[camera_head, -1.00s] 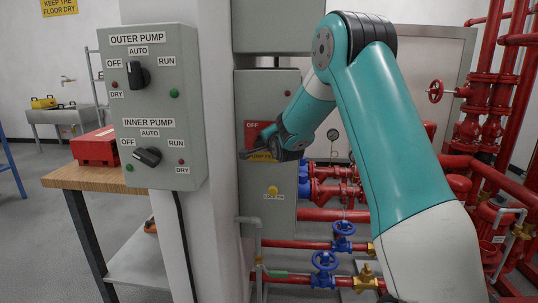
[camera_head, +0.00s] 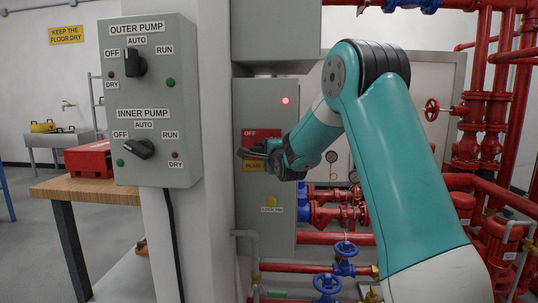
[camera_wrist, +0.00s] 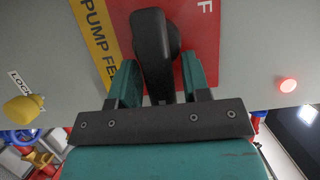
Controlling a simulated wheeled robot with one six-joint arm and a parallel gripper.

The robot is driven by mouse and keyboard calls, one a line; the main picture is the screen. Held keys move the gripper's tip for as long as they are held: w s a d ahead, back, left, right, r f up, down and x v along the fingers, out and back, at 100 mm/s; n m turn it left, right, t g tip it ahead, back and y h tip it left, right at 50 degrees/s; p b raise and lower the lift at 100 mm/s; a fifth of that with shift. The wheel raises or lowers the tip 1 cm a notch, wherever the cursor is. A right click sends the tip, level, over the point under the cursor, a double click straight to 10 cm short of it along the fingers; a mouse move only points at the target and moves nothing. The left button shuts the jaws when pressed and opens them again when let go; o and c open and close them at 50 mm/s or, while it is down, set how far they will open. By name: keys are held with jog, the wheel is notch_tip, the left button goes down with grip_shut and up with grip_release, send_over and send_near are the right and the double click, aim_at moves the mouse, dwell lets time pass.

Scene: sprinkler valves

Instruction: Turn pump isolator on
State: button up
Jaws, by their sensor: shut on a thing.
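The pump isolator is a black handle (camera_wrist: 153,48) on a red plate (camera_head: 262,133) with a yellow "PUMP FEED" label, on the front of a grey cabinet (camera_head: 266,215). The wrist view shows the handle between the two teal fingers of my gripper (camera_wrist: 160,80), which is shut on it. In the head view my gripper (camera_head: 263,153) reaches the plate from the right and covers part of it. A red lamp (camera_head: 285,100) on the cabinet is lit; it also shows in the wrist view (camera_wrist: 288,85). Only an "OFF" marking is readable on the plate.
A grey pump control box (camera_head: 150,100) with two black selector knobs is on the pillar at left. A yellow lock-tab (camera_wrist: 23,108) sticks out of the cabinet below the isolator. Red pipes (camera_head: 320,268) and blue valve wheels (camera_head: 344,265) are low beside the cabinet.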

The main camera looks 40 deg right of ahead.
jog(key=o, duration=0.9)
jog(key=shift+o, duration=0.2)
jog(key=v, duration=1.7)
jog(key=shift+s, duration=0.2)
jog(key=shift+a+f, duration=0.1)
jog(key=shift+f, duration=0.1)
